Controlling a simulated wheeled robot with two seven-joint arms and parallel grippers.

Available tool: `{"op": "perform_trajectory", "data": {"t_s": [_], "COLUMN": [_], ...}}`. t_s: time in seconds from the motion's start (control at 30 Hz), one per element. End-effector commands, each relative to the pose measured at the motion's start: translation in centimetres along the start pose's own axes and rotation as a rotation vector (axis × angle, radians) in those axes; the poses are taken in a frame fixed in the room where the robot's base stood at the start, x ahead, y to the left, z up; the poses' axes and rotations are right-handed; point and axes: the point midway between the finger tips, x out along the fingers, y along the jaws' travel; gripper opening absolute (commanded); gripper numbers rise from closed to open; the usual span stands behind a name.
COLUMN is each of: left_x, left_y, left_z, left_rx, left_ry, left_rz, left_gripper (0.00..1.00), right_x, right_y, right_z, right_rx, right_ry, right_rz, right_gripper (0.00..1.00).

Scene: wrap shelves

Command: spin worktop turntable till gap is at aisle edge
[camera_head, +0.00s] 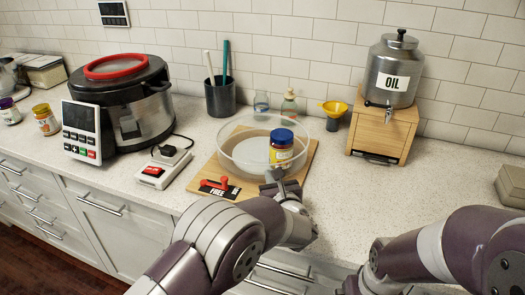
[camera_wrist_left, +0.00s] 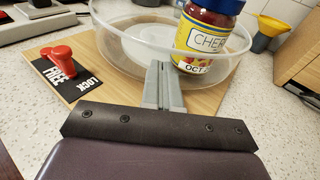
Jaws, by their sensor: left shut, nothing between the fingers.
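The turntable is a clear, round, low-walled bin (camera_head: 240,158) on a wooden board (camera_head: 207,176); its wall also shows in the left wrist view (camera_wrist_left: 125,45). A jar with a blue lid and a cherry label (camera_head: 281,152) stands in it at the front right. I cannot make out the gap in the wall. A red lever (camera_head: 222,182) sits on a black FREE/LOCK plate (camera_wrist_left: 70,72) at the board's front left, next to the word FREE. My left gripper (camera_head: 271,177) is shut and empty, its fingertips at the bin's front wall beside the jar; contact is unclear. My right gripper is out of view.
A cooker (camera_head: 125,105) and a small scale-like device (camera_head: 164,168) stand left. Behind are a dark utensil cup (camera_head: 221,97), bottles and a yellow funnel (camera_head: 334,108). An oil dispenser (camera_head: 393,72) on a wooden stand is at the right. The counter right of the board is clear.

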Motion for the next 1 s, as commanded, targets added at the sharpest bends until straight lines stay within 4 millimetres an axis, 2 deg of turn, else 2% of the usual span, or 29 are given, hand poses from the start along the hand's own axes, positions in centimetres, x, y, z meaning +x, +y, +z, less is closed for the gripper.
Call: {"op": "perform_trajectory", "data": {"t_s": [0.4, 0.77, 1.0], "left_x": [-0.4, -0.4, -0.1], "left_y": [-1.8, -1.9, -3.1], "left_z": [-0.2, -0.1, -0.2], "left_rx": [0.0, 0.0, -0.002], "left_ry": [0.0, 0.0, 0.0], "left_rz": [-0.001, -0.001, -0.001], "left_gripper": [0.0, 0.0, 0.0], "right_x": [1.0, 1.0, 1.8], "right_y": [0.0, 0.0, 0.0], "right_z": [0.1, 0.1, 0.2], "right_rx": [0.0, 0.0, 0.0], "right_ry": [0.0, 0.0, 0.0], "right_rz": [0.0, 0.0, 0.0], "right_gripper": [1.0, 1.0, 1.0]}}
